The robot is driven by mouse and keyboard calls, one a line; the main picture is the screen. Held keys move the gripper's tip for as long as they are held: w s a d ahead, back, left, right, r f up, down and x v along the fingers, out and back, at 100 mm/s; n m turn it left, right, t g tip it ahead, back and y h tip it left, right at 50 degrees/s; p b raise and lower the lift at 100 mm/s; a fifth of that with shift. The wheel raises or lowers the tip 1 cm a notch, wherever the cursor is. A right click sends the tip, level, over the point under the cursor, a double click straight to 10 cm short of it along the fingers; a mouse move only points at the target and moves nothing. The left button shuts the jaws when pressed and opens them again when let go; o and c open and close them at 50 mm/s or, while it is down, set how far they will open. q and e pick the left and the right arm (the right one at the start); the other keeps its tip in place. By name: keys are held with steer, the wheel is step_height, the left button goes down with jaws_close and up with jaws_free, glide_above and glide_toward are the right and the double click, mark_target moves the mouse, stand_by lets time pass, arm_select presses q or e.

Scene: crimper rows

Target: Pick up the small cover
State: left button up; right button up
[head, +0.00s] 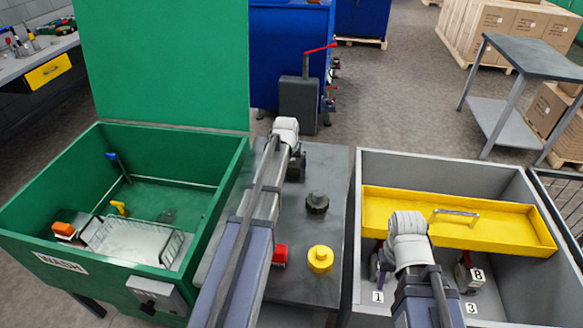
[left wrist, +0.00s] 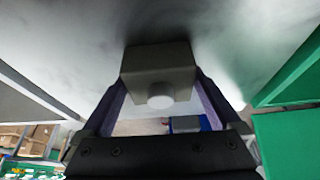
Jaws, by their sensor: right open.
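My left gripper (head: 296,165) is over the back of the grey bench (head: 335,160). In the left wrist view its two fingers (left wrist: 160,88) lie against both sides of a grey block with a pale round knob (left wrist: 160,62). In the head view this block is mostly hidden by my arm; I cannot tell whether it is the small cover. A long yellow cover with a metal handle (head: 500,228) lies across the grey bin at right. My right gripper (head: 400,265) is open in front of it, low over the bin, its fingers mostly hidden by my wrist.
A black knobbed piece (head: 317,203), a yellow one (head: 320,260) and a red one (head: 280,255) stand on the bench. A crimper (head: 467,272) stands in the grey bin (head: 515,290) near number labels. The green wash bin (head: 225,190) is at left.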

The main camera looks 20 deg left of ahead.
arm_select(q)
steer(key=c, duration=1.4)
step_height(320, 180, up, 10)
steer(key=p, duration=1)
